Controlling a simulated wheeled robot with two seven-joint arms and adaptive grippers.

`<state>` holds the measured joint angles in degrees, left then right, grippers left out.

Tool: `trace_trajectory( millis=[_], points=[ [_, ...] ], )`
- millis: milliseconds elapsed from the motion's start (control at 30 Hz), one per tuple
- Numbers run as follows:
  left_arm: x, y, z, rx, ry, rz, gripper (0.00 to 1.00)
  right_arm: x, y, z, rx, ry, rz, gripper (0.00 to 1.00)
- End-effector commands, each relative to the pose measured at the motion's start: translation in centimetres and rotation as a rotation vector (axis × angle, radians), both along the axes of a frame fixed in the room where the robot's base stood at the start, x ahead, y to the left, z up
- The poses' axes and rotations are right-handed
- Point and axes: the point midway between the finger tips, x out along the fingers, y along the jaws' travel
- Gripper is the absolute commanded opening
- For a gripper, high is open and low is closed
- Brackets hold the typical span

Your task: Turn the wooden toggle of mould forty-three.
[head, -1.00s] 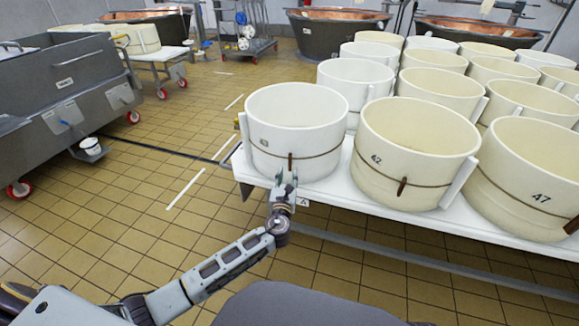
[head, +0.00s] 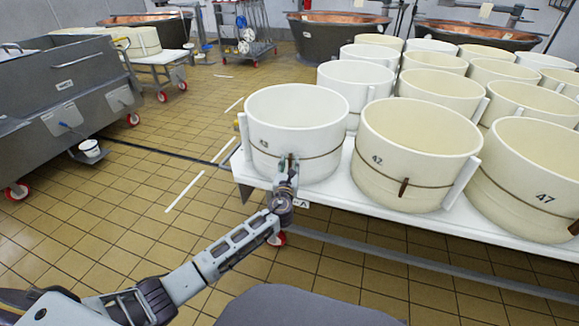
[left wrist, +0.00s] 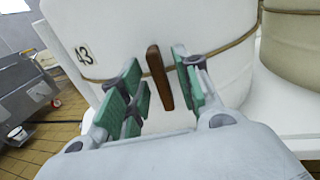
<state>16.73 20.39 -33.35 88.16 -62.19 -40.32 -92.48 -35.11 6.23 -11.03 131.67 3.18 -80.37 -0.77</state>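Mould forty-three (head: 300,130) is a white round mould at the near left corner of the white table, and its number also shows on it in the left wrist view (left wrist: 110,25). A cord runs around it. Its brown wooden toggle (left wrist: 159,77) hangs on the cord, tilted slightly from upright. My left gripper (head: 288,163) is at the mould's front. In the left wrist view its green-padded fingers (left wrist: 163,90) are open, one on each side of the toggle, with gaps visible; I cannot tell how deep the toggle sits between them. My right gripper is not in view.
Mould 42 (head: 415,150) stands close to the right, with mould 47 (head: 535,180) beyond it and several more behind. The white table's edge (head: 350,202) runs under them. A grey steel vat (head: 70,90) stands at the left. The tiled floor (head: 130,205) between is clear.

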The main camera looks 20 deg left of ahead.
Motion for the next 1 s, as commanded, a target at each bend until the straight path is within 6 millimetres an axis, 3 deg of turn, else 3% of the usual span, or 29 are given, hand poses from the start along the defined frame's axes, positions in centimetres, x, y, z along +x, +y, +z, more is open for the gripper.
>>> trace_trajectory(
  millis=[167,400,1000],
  points=[
    [-0.01,0.00,0.01,0.000,0.000,0.000,0.30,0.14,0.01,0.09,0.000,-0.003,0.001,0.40],
    [-0.03,-0.01,0.00,0.000,0.000,0.000,0.00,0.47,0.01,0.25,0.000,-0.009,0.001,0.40],
    [-0.06,0.12,-0.10,-0.096,-0.016,0.002,0.00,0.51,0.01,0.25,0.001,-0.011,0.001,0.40]
  ],
)
